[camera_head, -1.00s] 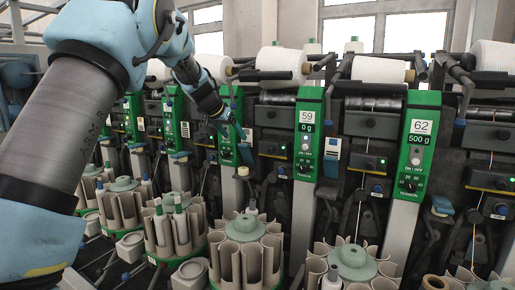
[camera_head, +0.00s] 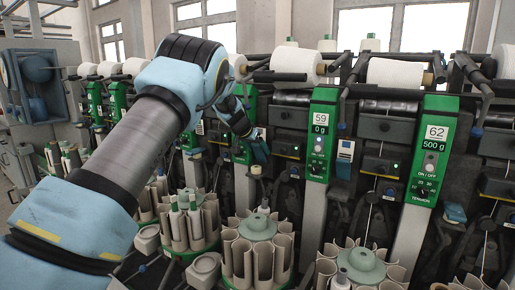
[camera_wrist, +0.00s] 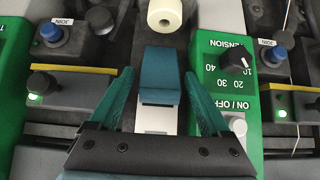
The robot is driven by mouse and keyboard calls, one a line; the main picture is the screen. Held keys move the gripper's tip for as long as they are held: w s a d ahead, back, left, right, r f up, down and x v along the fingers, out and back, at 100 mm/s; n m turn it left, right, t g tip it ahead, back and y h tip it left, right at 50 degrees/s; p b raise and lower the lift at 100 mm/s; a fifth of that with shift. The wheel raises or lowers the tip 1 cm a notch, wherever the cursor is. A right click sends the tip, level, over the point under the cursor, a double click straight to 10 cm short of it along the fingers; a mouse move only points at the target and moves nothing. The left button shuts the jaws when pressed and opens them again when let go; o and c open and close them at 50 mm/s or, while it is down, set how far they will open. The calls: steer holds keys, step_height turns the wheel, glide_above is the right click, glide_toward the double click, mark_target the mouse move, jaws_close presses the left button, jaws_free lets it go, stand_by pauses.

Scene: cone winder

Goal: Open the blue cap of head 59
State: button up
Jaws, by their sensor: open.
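The head 59 panel (camera_head: 319,135) is green, with 59 and 0 g on it. My gripper (camera_head: 255,150) is left of the 59 panel, beside another green panel. In the wrist view my gripper (camera_wrist: 159,78) is open, with one teal finger on each side of a blue cap (camera_wrist: 160,75) on a white base (camera_wrist: 156,119). The fingers look apart from it. An upside-down green panel (camera_wrist: 222,85) is close on its right. No head number shows there.
The head 62 panel (camera_head: 430,150) reads 500 g. White yarn cones (camera_head: 298,63) sit along the top. Round cone magazines (camera_head: 254,245) stand below.

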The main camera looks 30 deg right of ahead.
steer(key=shift+c, duration=0.3)
jaws_close()
stand_by(0.3)
